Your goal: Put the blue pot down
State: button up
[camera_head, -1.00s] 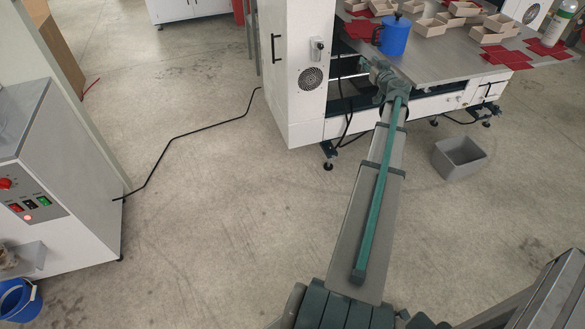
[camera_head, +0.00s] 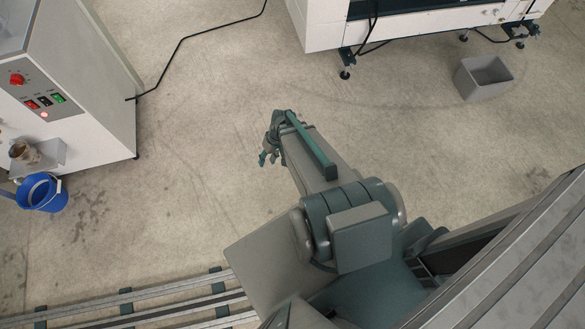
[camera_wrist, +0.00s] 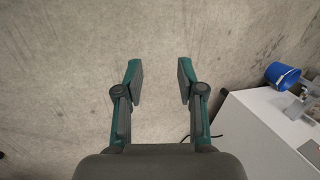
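My gripper (camera_wrist: 160,80) is open and empty in the wrist view, with bare floor between its fingers. In the head view my gripper (camera_head: 265,157) is small and hangs over open floor, left of the middle. The lidded blue pot is in neither view now. The machine table on which it stood in the earlier head view is mostly out of frame.
A blue bucket (camera_head: 42,192) hangs or stands beside the grey-white machine (camera_head: 75,90) at left; a blue bucket (camera_wrist: 283,76) also shows in the wrist view. A grey bin (camera_head: 484,78) stands on the floor at upper right. The middle floor is clear.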

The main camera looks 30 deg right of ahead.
jog(key=s+a+g+h, duration=0.1)
jog(key=s+g, duration=0.1)
jog(key=s, duration=0.5)
jog(key=s+a+f+g+h, duration=0.1)
jog(key=s+g, duration=0.1)
jog(key=s, duration=0.6)
jog(key=s+a+f+n+g+h, duration=0.1)
jog(key=s+g+h, duration=0.1)
jog(key=s, duration=0.6)
jog(key=shift+s+a+f+g, duration=0.15)
jog(key=shift+a+f+g, duration=0.1)
jog(key=shift+a+g, duration=0.15)
notch_tip(320, 180, up, 2)
jog(key=shift+r+p, duration=0.15)
jog(key=shift+p, duration=1.05)
